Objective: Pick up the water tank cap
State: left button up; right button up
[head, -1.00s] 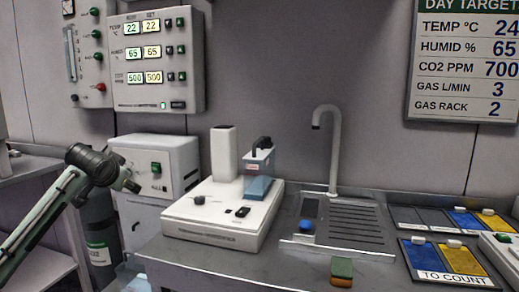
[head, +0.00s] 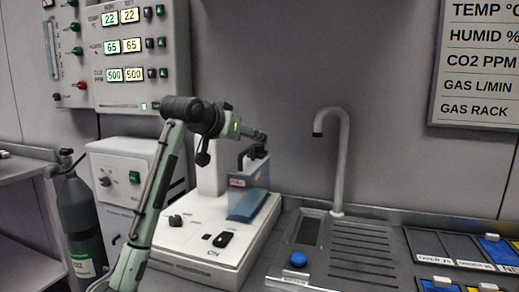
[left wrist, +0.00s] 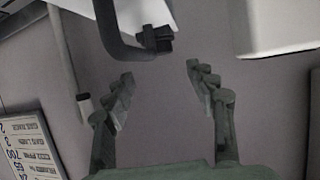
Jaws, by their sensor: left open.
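The water tank (head: 246,200) is a small box with a bluish lower part, standing on the white machine. Its cap (head: 252,157) is dark with a raised black handle on top. My left gripper (head: 262,135) is just above the cap in the head view, partly overlapping it, at the end of the arm reaching in from the left. In the left wrist view, the gripper's two fingers (left wrist: 160,76) are spread with nothing between them. The black handle (left wrist: 116,38) lies just beyond the fingertips, apart from them. My right gripper is in neither view.
The white machine (head: 185,245) has a white tower behind my arm, close beside the tank. A control panel (head: 140,60) hangs on the wall at left.

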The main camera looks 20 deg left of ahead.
aim_at(256, 145)
pick_arm(q)
jog(key=w+f, duration=0.1)
jog(key=w, duration=0.1)
jog(key=w+f, duration=0.1)
jog(key=f, duration=0.1)
jog(key=shift+w+d+p, duration=0.2)
jog(key=shift+w+p, duration=0.1)
jog(key=shift+w, duration=0.1)
jog(key=shift+w+d+f, duration=0.1)
jog(key=shift+w+f, duration=0.05)
jog(key=shift+w, duration=0.25)
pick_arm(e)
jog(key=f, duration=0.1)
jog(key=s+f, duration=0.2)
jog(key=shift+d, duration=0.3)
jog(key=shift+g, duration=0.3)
pick_arm(q)
jog(key=c, duration=1)
